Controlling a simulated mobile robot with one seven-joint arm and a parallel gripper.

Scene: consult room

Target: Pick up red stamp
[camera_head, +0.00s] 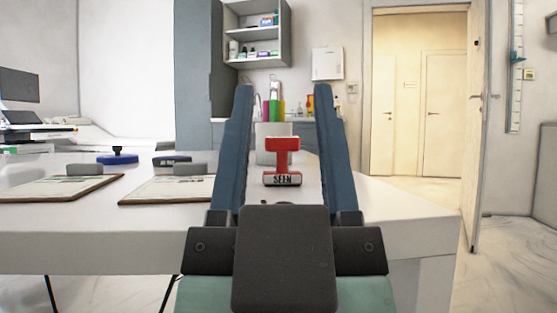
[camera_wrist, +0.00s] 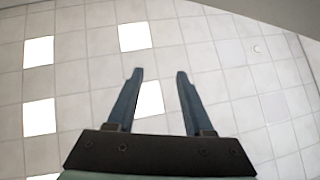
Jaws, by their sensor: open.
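The red stamp (camera_head: 283,160) stands upright on the white desk (camera_head: 400,206), with a label reading "SEEN" on its base. In the head view it shows between the two blue fingers of my gripper (camera_head: 283,92), which are spread apart with nothing held. The gripper is in front of the stamp, not around it, and its fingers point up. In the wrist view my gripper (camera_wrist: 159,73) also shows open and empty against a tiled ceiling with bright panels. The stamp is not in the wrist view.
A white container (camera_head: 262,142) stands just behind the stamp. The desk right of the stamp is bare. An open doorway (camera_head: 420,100) is at the back right.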

